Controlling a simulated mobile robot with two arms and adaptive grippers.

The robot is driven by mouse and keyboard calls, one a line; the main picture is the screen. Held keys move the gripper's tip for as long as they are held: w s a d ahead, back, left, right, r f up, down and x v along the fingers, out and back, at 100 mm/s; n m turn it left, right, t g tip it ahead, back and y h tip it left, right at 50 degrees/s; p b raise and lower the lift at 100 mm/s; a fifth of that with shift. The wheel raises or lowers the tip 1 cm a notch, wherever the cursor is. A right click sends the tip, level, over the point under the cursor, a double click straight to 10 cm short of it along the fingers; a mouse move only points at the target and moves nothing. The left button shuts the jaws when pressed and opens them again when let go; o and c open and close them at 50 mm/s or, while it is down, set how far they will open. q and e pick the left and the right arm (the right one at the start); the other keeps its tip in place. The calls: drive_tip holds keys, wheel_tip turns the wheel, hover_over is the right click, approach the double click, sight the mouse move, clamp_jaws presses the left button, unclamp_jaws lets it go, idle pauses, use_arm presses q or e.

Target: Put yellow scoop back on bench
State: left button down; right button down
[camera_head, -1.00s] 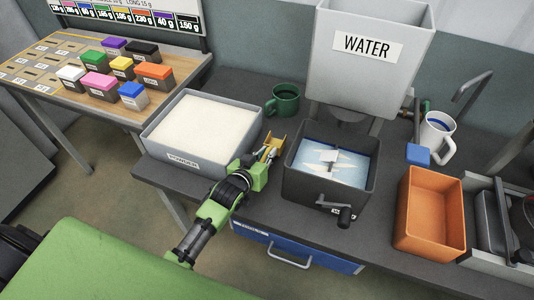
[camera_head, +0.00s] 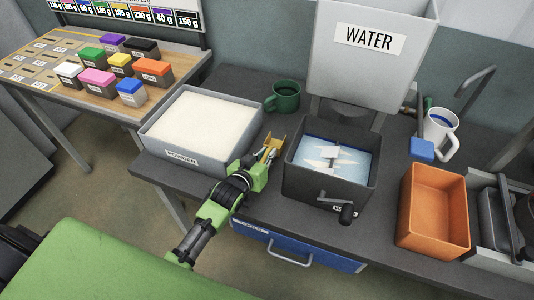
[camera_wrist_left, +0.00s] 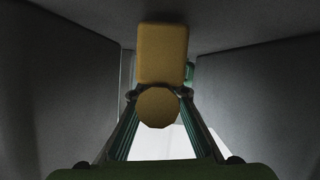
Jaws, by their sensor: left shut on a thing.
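The yellow scoop (camera_head: 274,142) is in my left gripper (camera_head: 266,157), in the gap between the powder tray and the mixing box. It also shows in the left wrist view (camera_wrist_left: 162,55), with the fingers (camera_wrist_left: 158,108) closed on it from both sides. The dark bench (camera_head: 190,176) is under and around it. I cannot tell whether the scoop touches the bench. My right gripper is not in view.
The powder tray (camera_head: 150,147) is left of the scoop; the mixing box (camera_head: 300,184) with paddles and crank is right of it. A green mug (camera_head: 287,98) stands behind. An orange bin (camera_head: 408,212) and white mug (camera_head: 433,140) are farther right.

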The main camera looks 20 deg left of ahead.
use_arm(q)
drive_tip(key=shift+f, duration=0.15)
drive_tip(key=c, duration=1.9)
unclamp_jaws()
drive_tip(key=shift+s, duration=0.1)
drive_tip(key=v, duration=1.2)
